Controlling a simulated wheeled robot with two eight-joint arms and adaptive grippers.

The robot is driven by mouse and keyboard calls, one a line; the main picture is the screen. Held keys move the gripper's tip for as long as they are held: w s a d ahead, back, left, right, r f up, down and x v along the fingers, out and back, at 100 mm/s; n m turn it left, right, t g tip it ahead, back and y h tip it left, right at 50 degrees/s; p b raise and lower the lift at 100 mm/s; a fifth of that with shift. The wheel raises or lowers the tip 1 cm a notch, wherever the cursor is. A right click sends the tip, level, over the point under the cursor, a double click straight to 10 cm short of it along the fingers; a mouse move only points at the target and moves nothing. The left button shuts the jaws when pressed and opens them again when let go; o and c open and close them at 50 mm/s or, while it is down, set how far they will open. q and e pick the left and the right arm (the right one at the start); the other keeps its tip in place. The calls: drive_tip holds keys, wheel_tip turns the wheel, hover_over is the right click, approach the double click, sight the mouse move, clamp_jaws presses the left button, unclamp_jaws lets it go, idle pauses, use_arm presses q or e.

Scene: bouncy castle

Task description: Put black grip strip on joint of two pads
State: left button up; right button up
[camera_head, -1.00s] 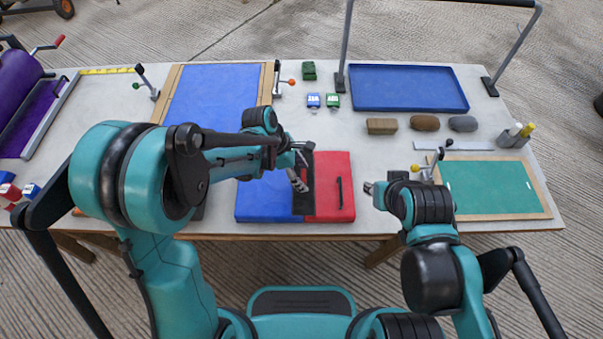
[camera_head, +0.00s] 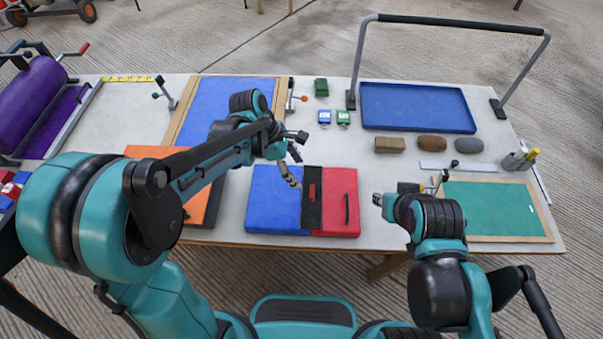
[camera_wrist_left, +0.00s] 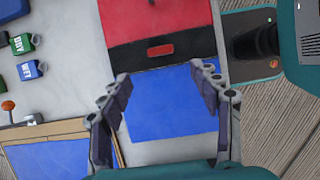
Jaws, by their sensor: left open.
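The black grip strip (camera_head: 312,212) lies flat across the joint of two pads, with a small red mark on it. The blue pad (camera_head: 272,205) is to its left and the red pad (camera_head: 338,190) to its right, side by side. In the left wrist view the strip (camera_wrist_left: 127,57) runs between the red pad (camera_wrist_left: 150,20) and the blue pad (camera_wrist_left: 170,105). My left gripper (camera_head: 294,166) is open and empty, above the blue pad and apart from the strip. My right gripper (camera_head: 377,200) is right of the red pad; its fingers are too small to read.
An orange panel (camera_head: 212,205) lies left of the blue pad, partly behind my left arm. A blue tray (camera_head: 418,108), a brick-like block (camera_head: 389,145), stones and a green framed board (camera_head: 490,210) are on the right. Small bottles (camera_head: 324,118) stand behind the pads.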

use_arm(q)
drive_tip(key=s+a+r+m+t+y, duration=0.2)
drive_tip(key=s+a+m, duration=0.4)
drive_tip(key=m, duration=0.3)
drive_tip(key=s+a+r+m+t+y, duration=0.2)
drive_tip(key=s+a+r+m+t, duration=0.3)
drive_tip(key=m, duration=0.4)
drive_tip(key=s+a, duration=0.1)
drive_tip(key=a, duration=0.1)
drive_tip(key=shift+a+r, duration=0.3)
drive_tip(key=shift+r, duration=0.05)
